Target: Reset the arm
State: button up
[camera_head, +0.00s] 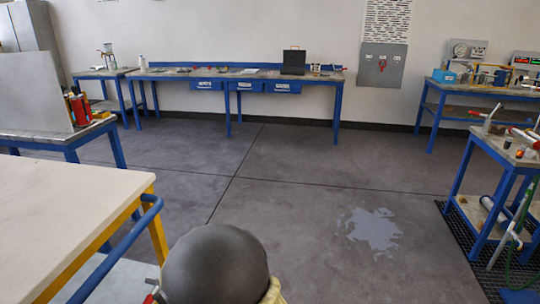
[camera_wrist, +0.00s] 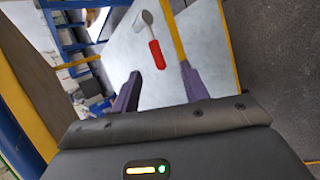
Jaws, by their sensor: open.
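My gripper (camera_wrist: 160,88) shows in the wrist view with its two purple-grey fingers spread apart and nothing between them. Beyond the fingers, a hammer-like tool with a red handle (camera_wrist: 157,54) and a grey head lies on a pale surface (camera_wrist: 125,55), apart from the fingers. In the head view, a dark rounded part of my own arm shows at the bottom centre. The gripper fingers are not visible in that view.
A pale-topped table with a yellow and blue frame (camera_head: 60,205) stands close on the left. A long blue workbench (camera_head: 235,76) lines the back wall. Blue benches (camera_head: 500,150) stand at right. A puddle-like patch (camera_head: 372,229) lies on the otherwise open middle floor.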

jog(key=w+d+r+m+h, duration=0.25)
jog(key=d+m, duration=0.55)
jog(key=d, duration=0.5)
jog(key=w+d+r+m+h, duration=0.25)
jog(key=d+m, duration=0.45)
jog(key=d, duration=0.6)
jog(key=s+d+r+m+g+h, duration=0.1)
jog(key=s+d+m+g, duration=0.1)
jog(key=s+d+m, duration=0.55)
jog(key=s+d+r+m+g+h, duration=0.1)
jog(key=s+d+m, duration=0.3)
jog(key=d+m, duration=0.6)
notch_tip(320, 180, up, 16)
jog(key=n+p, duration=0.1)
jog(key=p, duration=1.5)
jog(key=shift+d+r, duration=0.15)
jog(key=shift+d, duration=0.3)
